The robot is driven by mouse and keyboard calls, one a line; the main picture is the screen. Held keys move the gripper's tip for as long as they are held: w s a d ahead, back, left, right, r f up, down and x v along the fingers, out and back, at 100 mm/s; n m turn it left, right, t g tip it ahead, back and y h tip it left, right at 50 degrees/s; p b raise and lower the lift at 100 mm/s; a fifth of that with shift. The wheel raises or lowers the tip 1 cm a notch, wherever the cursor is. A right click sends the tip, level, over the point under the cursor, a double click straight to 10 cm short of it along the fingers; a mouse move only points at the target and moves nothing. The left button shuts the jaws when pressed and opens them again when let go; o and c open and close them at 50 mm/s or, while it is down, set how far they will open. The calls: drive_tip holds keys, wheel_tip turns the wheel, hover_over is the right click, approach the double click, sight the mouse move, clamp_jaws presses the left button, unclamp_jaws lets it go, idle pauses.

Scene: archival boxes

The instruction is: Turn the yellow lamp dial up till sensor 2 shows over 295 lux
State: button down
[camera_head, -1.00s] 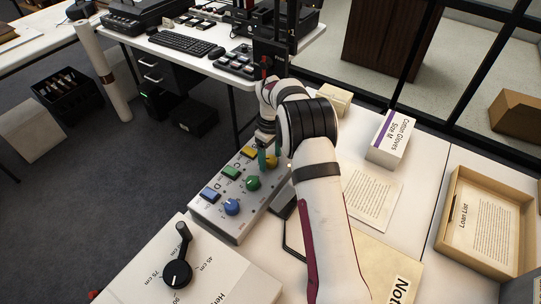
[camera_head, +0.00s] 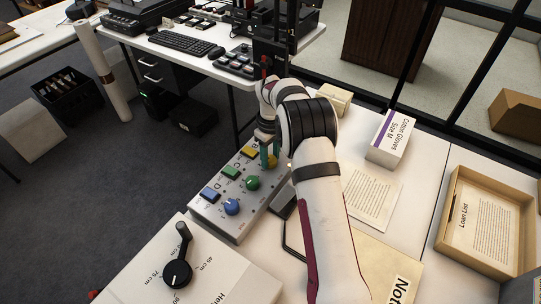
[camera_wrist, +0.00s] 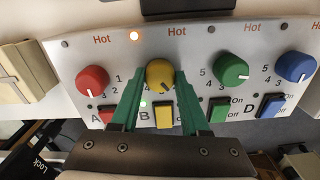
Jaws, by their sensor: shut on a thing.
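The yellow dial (camera_wrist: 160,74) sits on a grey control box (camera_head: 222,224), between a red dial (camera_wrist: 92,79) and a green dial (camera_wrist: 229,70). My gripper (camera_wrist: 160,76) has one green finger on each side of the yellow dial and is shut on it. No lux reading of sensor 2 is legible in either view.
A blue dial (camera_wrist: 295,67) and a yellow switch (camera_wrist: 163,115) are close by on the box.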

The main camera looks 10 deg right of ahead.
sight(270, 158)
drive_tip(key=m, duration=0.6)
drive_tip(key=shift+m, duration=0.3)
drive_tip(key=shift+w, duration=0.1)
idle(0.4)
drive_tip(key=shift+c, duration=2)
unclamp_jaws()
wheel_tip(270, 158, up, 16)
drive_tip(key=shift+f, duration=0.1)
